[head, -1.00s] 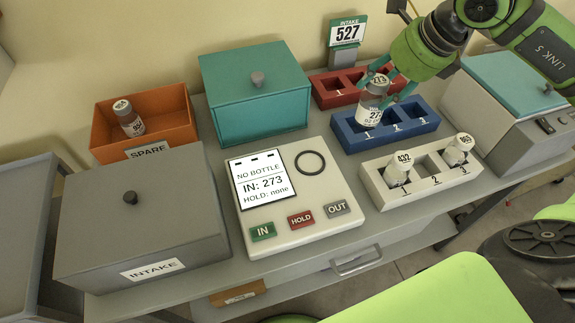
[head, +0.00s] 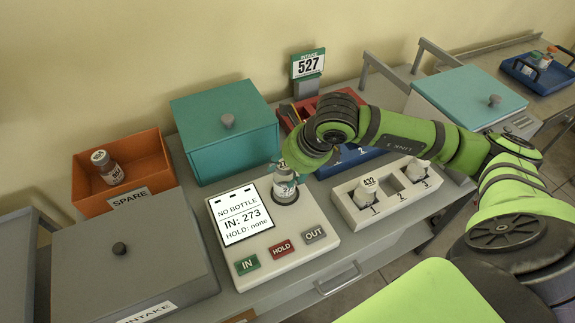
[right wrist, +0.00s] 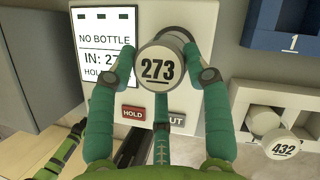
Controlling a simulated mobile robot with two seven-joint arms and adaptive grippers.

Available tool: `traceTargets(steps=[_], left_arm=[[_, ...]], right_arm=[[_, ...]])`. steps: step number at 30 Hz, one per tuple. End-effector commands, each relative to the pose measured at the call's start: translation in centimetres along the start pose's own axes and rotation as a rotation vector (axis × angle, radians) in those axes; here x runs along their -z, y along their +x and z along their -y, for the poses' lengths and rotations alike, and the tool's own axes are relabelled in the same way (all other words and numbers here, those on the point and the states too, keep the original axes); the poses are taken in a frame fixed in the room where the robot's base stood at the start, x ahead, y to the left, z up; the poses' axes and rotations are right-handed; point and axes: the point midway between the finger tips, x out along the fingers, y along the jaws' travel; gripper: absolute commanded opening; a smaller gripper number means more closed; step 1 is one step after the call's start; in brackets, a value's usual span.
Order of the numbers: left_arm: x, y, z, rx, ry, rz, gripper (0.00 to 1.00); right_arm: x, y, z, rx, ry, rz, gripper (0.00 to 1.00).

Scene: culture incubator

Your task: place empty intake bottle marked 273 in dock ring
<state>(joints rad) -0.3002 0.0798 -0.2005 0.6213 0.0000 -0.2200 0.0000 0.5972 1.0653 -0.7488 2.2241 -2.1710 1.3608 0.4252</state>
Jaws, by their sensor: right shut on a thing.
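The bottle marked 273 (head: 285,184) is white with a grey band and looks upright at the dock ring. Its cap, reading 273, faces the camera in the right wrist view (right wrist: 158,66). My right gripper (head: 286,170) is shut on it, with green fingers around it. The dark dock ring (head: 287,199) on the pale console (head: 308,222) shows around the bottle's lower end in the head view. I cannot tell whether the bottle touches the console. The screen (head: 240,213) reads NO BOTTLE, IN: 273, HOLD: none. My left gripper is not identifiable in either view.
A white rack (head: 389,220) with bottles in places 1 and 3 stands right of the console. A blue rack (head: 340,163) and a red rack (head: 290,118) lie behind my right arm. A teal box (head: 222,145), orange SPARE bin (head: 150,163) and grey INTAKE box (head: 150,245) stand left.

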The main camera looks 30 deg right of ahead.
Motion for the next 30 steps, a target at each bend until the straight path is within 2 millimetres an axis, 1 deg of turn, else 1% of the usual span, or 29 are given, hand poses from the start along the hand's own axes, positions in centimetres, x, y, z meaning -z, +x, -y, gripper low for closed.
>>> traceTargets(steps=[1, 3, 11, 14, 15, 16, 17, 26, 30], left_arm=[[0.03, -0.53, 0.03, 0.000, 0.000, 0.000, 0.73], [0.03, -0.60, 0.03, 0.000, 0.000, 0.000, 0.73], [0.00, -0.43, 0.03, 0.000, 0.000, 0.001, 0.73], [-0.04, -0.04, 0.03, 0.000, 0.000, 0.001, 0.73], [-0.04, -0.03, 0.03, 0.000, 0.000, 0.001, 0.73], [-0.04, -0.13, 0.03, 0.000, 0.000, 0.001, 0.73], [-0.04, -0.15, 0.03, 0.000, 0.000, 0.001, 0.73], [-0.06, -0.18, 0.04, 0.001, 0.000, 0.002, 0.73], [-0.03, -0.59, 0.06, 0.001, 0.000, 0.002, 0.73]], right_arm=[[0.20, 0.34, -0.07, -0.002, 0.001, -0.002, 0.21], [0.39, 0.82, -0.03, 0.000, 0.000, 0.000, 0.21], [0.43, 1.03, -0.03, 0.000, -0.001, 0.003, 0.21], [0.56, 1.30, -0.04, 0.000, -0.001, 0.003, 0.21], [0.55, 1.28, -0.03, 0.000, -0.001, 0.003, 0.54], [0.51, 1.18, -0.02, 0.000, -0.001, 0.003, 0.66], [0.51, 1.17, -0.02, 0.000, -0.001, 0.003, 0.74], [0.53, 1.16, -0.02, 0.000, -0.001, 0.002, 0.74], [0.37, 0.72, 0.02, 0.001, -0.001, 0.002, 0.74]])
